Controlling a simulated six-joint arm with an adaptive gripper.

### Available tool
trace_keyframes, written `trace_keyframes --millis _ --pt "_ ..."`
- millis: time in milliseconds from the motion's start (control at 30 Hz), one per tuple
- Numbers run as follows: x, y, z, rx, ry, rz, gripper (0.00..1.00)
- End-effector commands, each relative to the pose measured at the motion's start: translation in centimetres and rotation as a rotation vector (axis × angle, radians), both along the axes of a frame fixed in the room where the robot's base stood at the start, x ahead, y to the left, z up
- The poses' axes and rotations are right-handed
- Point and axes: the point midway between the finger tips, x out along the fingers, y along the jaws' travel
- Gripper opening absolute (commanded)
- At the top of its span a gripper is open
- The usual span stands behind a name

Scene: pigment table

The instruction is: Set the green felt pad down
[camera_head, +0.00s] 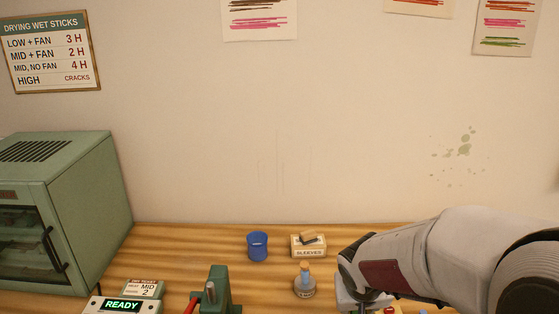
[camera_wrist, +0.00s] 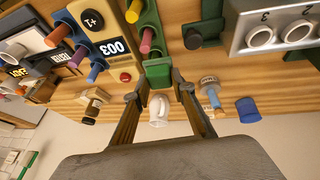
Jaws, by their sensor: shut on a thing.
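In the wrist view, my gripper (camera_wrist: 163,80) has its two dark fingers close together on either side of a small green piece. This piece, which appears to be the green felt pad (camera_wrist: 158,74), sits between the fingertips. Its outline is partly lost against a green holder (camera_wrist: 147,15) just beyond it, and I cannot tell whether it touches anything below. In the head view my arm reaches in from the right, and the fingertips and pad are not visible there.
A blue cup (camera_head: 257,246), a sleeves box (camera_head: 308,246) and a corked bottle (camera_head: 304,284) stand on the wooden table (camera_head: 185,240). A green oven (camera_head: 75,200) is at left, beside a READY display (camera_head: 122,305). A grey block with round holes (camera_wrist: 275,35) is close by in the wrist view.

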Motion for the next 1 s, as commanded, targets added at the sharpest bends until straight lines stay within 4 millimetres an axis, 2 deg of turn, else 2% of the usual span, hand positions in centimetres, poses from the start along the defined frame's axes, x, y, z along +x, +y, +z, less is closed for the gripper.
trace_keyframes --millis 433,733,867,1000 --pt "0.1 0.0 0.0 -0.005 0.001 0.012 0.07" --pt "0.3 0.3 0.0 -0.018 0.006 0.097 0.07" --pt "0.4 -0.7 0.0 -0.018 0.007 0.113 0.07" --pt "0.5 -2.8 0.0 -0.013 0.004 0.097 0.07"
